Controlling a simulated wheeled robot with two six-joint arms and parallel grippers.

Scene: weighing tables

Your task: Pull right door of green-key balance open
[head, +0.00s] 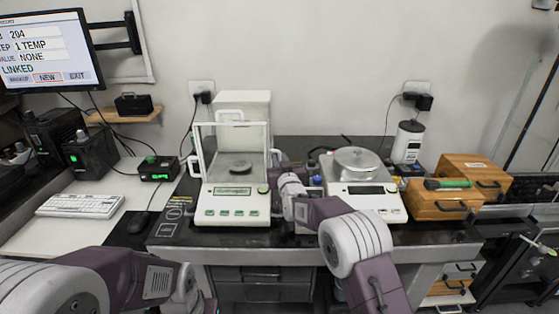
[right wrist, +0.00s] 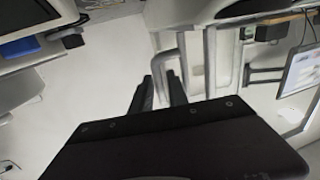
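The green-key balance (head: 232,212) stands on the dark weighing table. It has a glass draft shield with a white frame (head: 198,150) and a round pan inside. My right arm reaches to its right side and hides part of the right door. My right gripper (head: 279,164) is small and partly hidden there. In the right wrist view my two dark fingers (right wrist: 162,82) are apart, with a grey handle (right wrist: 184,47) at their tips. One bar of the handle appears between them; contact is unclear. The right door looks closed. My left gripper is outside the view.
A second balance (head: 362,188) with an open round pan stands close right of my right wrist. Wooden boxes (head: 436,205) and a white canister (head: 408,143) are farther right. A keyboard (head: 80,206), mouse (head: 138,222) and black device (head: 158,168) lie left.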

